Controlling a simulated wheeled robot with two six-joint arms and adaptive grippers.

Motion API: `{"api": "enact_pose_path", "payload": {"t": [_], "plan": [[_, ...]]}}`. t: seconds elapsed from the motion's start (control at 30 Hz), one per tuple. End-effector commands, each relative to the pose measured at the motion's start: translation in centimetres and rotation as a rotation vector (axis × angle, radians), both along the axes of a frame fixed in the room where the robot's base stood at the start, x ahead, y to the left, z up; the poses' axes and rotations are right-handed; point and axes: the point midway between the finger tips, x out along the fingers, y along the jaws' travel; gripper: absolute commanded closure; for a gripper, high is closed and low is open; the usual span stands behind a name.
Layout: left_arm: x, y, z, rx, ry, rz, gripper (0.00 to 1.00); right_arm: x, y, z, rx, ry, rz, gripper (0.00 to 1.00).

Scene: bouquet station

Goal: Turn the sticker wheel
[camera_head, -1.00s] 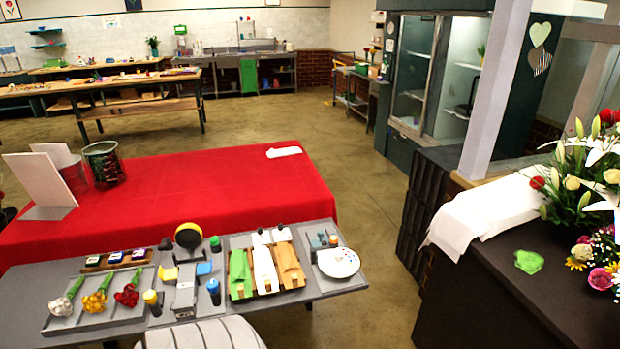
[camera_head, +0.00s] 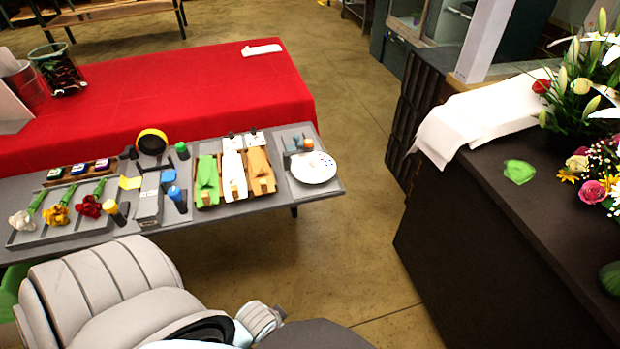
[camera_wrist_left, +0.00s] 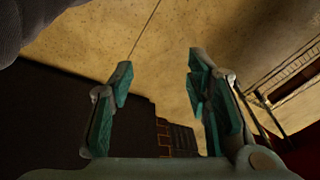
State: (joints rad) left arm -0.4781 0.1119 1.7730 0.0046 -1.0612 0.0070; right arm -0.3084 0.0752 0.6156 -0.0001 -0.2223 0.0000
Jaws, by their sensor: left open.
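A grey ribbed arm part of mine fills the lower left of the head view, but no gripper shows there. My right gripper is not in view.
The grey table (camera_head: 240,212) holds a flower tray (camera_head: 82,229), green, white and brown wraps in wooden holders, and a yellow-black round item (camera_head: 152,142). A red-covered table (camera_head: 190,95) stands behind. A dark counter (camera_head: 470,240) stands right; the floor between is clear.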

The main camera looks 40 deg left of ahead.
Motion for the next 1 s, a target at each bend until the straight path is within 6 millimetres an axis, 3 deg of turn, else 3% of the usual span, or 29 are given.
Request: {"api": "enact_pose_path", "payload": {"t": [0.13, 0.2, 0.4, 0.53, 0.6, 0.7, 0.9, 1.0], "plan": [[1.4, -0.1, 4.7, 0.025, -0.046, -0.025, 0.56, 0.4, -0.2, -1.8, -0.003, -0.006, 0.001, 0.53], [2.0, 1.0, 7.3, 0.088, -0.079, -0.061, 0.56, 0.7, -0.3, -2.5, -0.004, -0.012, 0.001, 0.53], [7.1, 11.7, 14.9, 0.725, -0.21, -0.384, 0.56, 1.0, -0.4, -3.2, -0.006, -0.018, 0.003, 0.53], [11.5, 16.0, 20.1, 1.215, -0.204, -0.705, 0.56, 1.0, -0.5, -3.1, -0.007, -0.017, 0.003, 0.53], [13.8, 16.7, 22.6, 1.491, -0.157, -0.921, 0.56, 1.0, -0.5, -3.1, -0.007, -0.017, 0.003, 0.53], [16.6, 16.1, 24.6, 1.836, -0.048, -1.236, 0.56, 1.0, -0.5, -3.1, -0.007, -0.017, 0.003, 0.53], [19.4, 14.1, 24.0, 2.259, 0.206, -1.733, 0.56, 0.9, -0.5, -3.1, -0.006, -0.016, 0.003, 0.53], [20.3, 14.0, 23.6, 2.309, 0.25, -1.804, 0.56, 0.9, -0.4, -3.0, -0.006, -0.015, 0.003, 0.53]]}}
